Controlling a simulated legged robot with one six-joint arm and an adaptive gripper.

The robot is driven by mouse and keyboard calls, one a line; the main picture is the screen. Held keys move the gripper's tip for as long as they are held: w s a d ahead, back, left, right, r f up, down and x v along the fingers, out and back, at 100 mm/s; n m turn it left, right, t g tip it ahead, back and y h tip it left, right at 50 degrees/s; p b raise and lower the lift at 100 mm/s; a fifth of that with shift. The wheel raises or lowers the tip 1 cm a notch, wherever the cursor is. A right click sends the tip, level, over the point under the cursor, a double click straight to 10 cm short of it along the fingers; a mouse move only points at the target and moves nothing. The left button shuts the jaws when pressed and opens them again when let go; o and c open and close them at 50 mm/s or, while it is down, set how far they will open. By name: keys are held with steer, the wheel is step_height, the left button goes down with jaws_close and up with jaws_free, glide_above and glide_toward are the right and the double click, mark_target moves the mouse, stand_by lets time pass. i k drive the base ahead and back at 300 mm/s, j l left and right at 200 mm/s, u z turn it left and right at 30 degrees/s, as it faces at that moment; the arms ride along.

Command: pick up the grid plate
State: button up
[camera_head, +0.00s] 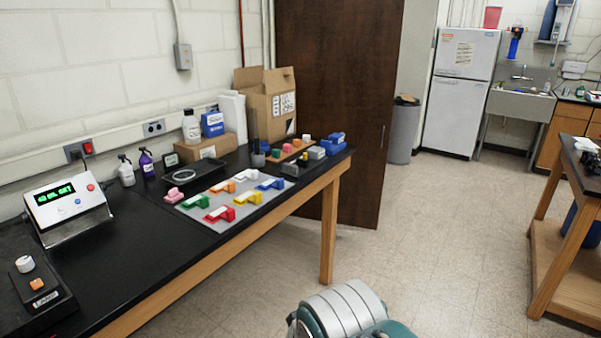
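A flat light grey plate (226,227) lies on the black bench at the centre left; it looks like the grid plate, though no grid lines can be made out. Several coloured blocks with white parts sit on it: green (197,201), red (219,214), yellow (248,197), orange and blue. A pink block (174,195) stands at its left edge. My gripper is not in view. A ribbed silver and teal part, likely mine, shows at the bottom, apart from the plate.
A wooden tray (289,156) of small blocks, a cardboard box (268,103) and bottles (191,127) stand behind the plate. A display device (67,205) stands to the left. The black bench (150,235) is clear in front. Open floor (440,240) lies to the right.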

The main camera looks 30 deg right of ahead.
mark_target(253, 175)
steer(key=z, duration=0.35)
steer(key=u, duration=0.55)
steer(key=i+l+u, duration=0.45)
steer(key=l+u, duration=0.25)
steer(key=l, duration=0.15)
steer(key=i+l+u, duration=0.2)
steer(key=l, duration=0.15)
steer(key=l+u, duration=0.25)
steer(key=i+l, duration=0.1)
steer(key=l, duration=0.35)
steer(key=i+l, duration=0.1)
steer(key=l, duration=0.35)
steer(key=i+l, duration=0.1)
steer(key=l, duration=0.35)
steer(key=i+l+u, duration=0.1)
steer(key=l, duration=0.35)
steer(key=i+l, duration=0.1)
steer(key=l, duration=0.35)
